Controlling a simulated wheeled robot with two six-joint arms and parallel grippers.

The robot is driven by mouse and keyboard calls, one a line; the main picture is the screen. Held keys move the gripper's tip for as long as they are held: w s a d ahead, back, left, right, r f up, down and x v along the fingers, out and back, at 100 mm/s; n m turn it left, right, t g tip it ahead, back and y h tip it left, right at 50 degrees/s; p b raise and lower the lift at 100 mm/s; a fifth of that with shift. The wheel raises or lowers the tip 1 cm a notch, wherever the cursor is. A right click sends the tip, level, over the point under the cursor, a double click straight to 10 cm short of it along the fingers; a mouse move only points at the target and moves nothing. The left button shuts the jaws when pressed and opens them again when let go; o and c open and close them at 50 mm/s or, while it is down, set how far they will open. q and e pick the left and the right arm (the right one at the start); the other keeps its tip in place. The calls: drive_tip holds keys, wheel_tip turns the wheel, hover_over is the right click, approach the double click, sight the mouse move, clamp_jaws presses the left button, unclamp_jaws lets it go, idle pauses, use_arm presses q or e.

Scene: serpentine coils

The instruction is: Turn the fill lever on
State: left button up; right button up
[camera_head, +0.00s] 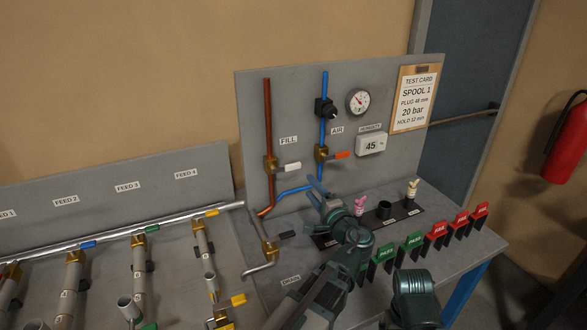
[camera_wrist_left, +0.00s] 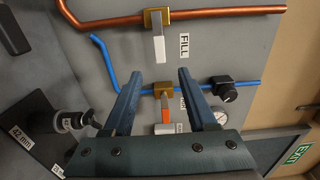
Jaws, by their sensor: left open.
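The fill lever (camera_head: 291,167) has a pale handle on a brass valve on the copper pipe (camera_head: 267,115), beside the FILL label. In the head view the handle points right, across the pipe. In the left wrist view the lever (camera_wrist_left: 159,48) lies just beyond the fingertips, roughly between their lines. My left gripper (camera_head: 317,192) is open and empty, below and to the right of the lever in the head view, apart from it. It also shows in the left wrist view (camera_wrist_left: 160,72). My right gripper is not in view.
The orange-tipped air lever (camera_head: 341,155) on the blue pipe (camera_head: 324,95) is close to the right; it shows between my fingers in the wrist view. A gauge (camera_head: 358,101), readout box (camera_head: 371,143) and test card (camera_head: 413,98) are on the panel. Plugs and green and red tags stand on the bench.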

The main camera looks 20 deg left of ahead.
sight(294, 168)
use_arm(q)
drive_tip(key=x, duration=1.3)
drive_tip(key=shift+a, duration=0.1)
clamp_jaws()
idle(1.0)
